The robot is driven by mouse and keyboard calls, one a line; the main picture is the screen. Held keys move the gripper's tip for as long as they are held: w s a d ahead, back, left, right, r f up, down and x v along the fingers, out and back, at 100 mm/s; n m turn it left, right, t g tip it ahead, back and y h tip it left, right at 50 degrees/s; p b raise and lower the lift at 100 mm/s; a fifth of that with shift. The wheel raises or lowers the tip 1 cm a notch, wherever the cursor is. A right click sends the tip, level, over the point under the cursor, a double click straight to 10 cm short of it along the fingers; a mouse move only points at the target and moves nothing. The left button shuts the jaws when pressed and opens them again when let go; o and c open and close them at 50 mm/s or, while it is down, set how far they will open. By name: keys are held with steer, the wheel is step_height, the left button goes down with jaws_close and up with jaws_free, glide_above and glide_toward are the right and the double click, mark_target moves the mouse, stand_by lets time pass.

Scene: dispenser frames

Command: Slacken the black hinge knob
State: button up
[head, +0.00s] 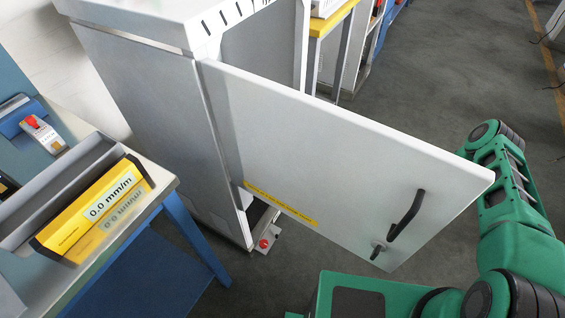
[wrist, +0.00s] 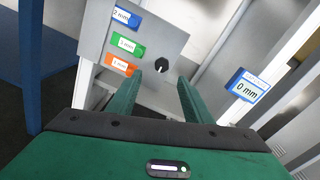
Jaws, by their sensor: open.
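In the wrist view, my gripper (wrist: 162,88) shows two green fingers apart, with nothing between them. Beyond the fingertips, a small round black thing (wrist: 162,65) with a light mark sits on a grey panel (wrist: 168,40). It lies between the fingers in the picture and looks apart from them. I cannot tell whether it is the black hinge knob or a hole. My gripper does not show there.
The grey panel carries blue, green (wrist: 123,46) and orange (wrist: 119,66) labels. A blue "0 mm" sign (wrist: 247,87) is at right. In the head view, a yellow display (head: 95,210) sits on a bench at left. A red knob (head: 264,243) is low by the cabinet (head: 150,110).

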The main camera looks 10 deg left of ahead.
steer(key=w+a+m, duration=0.1)
steer(key=w+a, duration=0.2)
steer(key=a, duration=0.7)
steer(key=shift+w+a+f+t, duration=0.3)
steer(key=shift+w, duration=0.05)
steer(key=c, duration=1.1)
steer(key=shift+o, duration=0.2)
